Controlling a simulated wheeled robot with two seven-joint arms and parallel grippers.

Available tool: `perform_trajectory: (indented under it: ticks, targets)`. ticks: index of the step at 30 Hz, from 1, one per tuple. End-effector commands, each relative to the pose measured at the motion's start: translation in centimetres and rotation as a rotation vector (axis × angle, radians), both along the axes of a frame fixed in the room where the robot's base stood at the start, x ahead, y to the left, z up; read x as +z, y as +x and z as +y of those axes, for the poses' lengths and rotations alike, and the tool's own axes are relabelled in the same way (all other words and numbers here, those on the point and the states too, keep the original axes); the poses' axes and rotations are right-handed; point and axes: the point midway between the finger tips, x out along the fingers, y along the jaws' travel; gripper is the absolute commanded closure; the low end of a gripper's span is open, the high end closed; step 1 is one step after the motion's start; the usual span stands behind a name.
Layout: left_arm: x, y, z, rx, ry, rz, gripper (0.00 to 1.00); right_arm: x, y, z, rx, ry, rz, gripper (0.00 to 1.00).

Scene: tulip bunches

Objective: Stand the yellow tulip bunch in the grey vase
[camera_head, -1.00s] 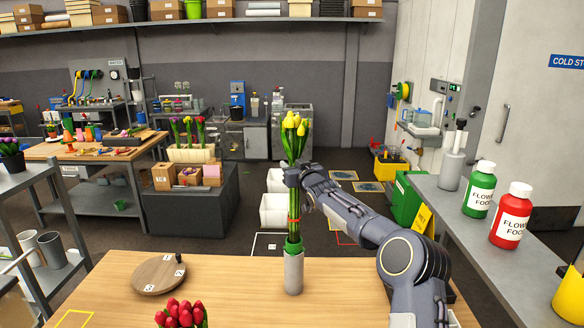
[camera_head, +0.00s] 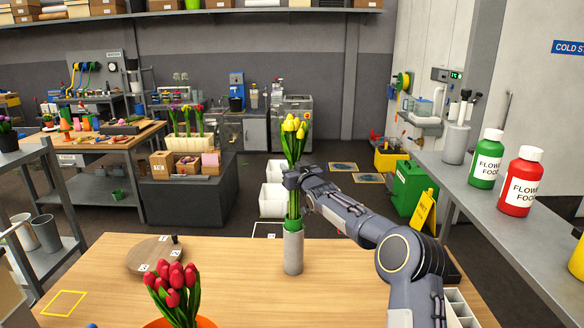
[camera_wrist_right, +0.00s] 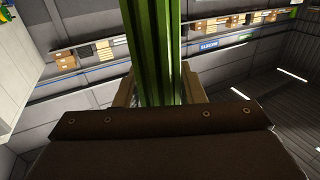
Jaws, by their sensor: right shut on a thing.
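The yellow tulip bunch (camera_head: 294,138) is upright, its long green stems running down to the mouth of the grey vase (camera_head: 293,254). The vase stands upright on the wooden table. My right gripper (camera_head: 293,180) is shut on the stems below the flower heads, above the vase. The stems (camera_wrist_right: 156,55) also fill the middle of the right wrist view, between the fingers. The stems' lower ends are out of sight at the vase mouth, apparently inside it; how deep they are I cannot tell. My left gripper is not in view.
Red tulips (camera_head: 175,280) in an orange container stand at the table's front left. A round wooden board (camera_head: 150,258) lies behind them. A yellow outlined square (camera_head: 64,303) marks the table's left. Green (camera_head: 486,160) and red (camera_head: 520,182) bottles stand on the right shelf.

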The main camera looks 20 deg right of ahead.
Motion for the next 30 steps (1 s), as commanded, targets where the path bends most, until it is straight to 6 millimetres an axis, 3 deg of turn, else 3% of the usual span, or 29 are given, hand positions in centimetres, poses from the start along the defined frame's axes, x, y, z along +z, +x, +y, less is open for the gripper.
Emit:
perform_trajectory:
  ticks: [3,30]
  targets:
    - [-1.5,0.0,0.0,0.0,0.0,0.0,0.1,-1.6,0.0,0.0,0.0,0.001,-0.002,0.96]
    - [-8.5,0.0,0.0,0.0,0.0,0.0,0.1,-10.3,0.0,0.0,0.0,0.0,-0.002,0.96]
